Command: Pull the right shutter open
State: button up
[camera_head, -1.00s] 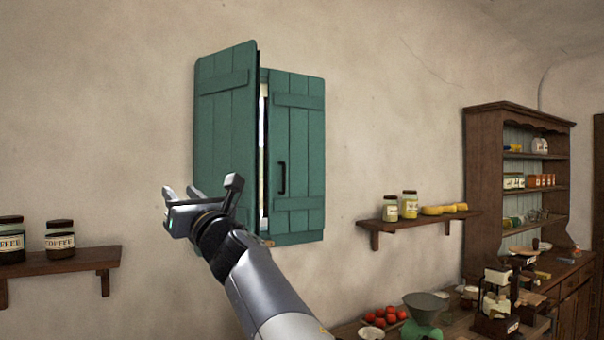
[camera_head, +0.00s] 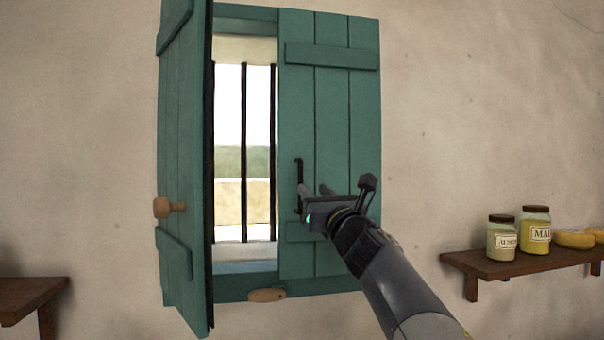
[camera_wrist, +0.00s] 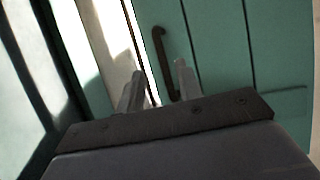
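The right shutter (camera_head: 335,110) is a green plank panel lying closed, about flush with the window frame. Its black bar handle (camera_head: 298,172) is upright near the shutter's left edge. My gripper (camera_head: 312,190) is at the lower part of the handle, with its fingers apart. In the wrist view, the handle (camera_wrist: 162,55) appears between the two fingertips (camera_wrist: 158,75), nearer the right one. I cannot tell whether the fingers reach around it or touch it. The handle's lower end is partly hidden by my gripper.
The left shutter (camera_head: 180,130) stands swung open toward me, with a wooden knob (camera_head: 163,207). Dark bars (camera_head: 243,150) cross the window opening. A wooden peg (camera_head: 266,295) is at the sill. A shelf (camera_head: 500,266) with jars stands right; another shelf (camera_head: 25,290) is lower left.

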aim_at(302, 176)
jog(key=p+x, duration=0.4)
jog(key=x, duration=0.3)
jog(key=shift+w+r, duration=0.15)
jog(key=shift+r, duration=0.15)
jog(key=shift+p+x, duration=0.4)
jog(key=shift+x, duration=0.35)
jog(key=shift+f, duration=0.15)
jog(key=shift+c, duration=0.3)
grip_shut()
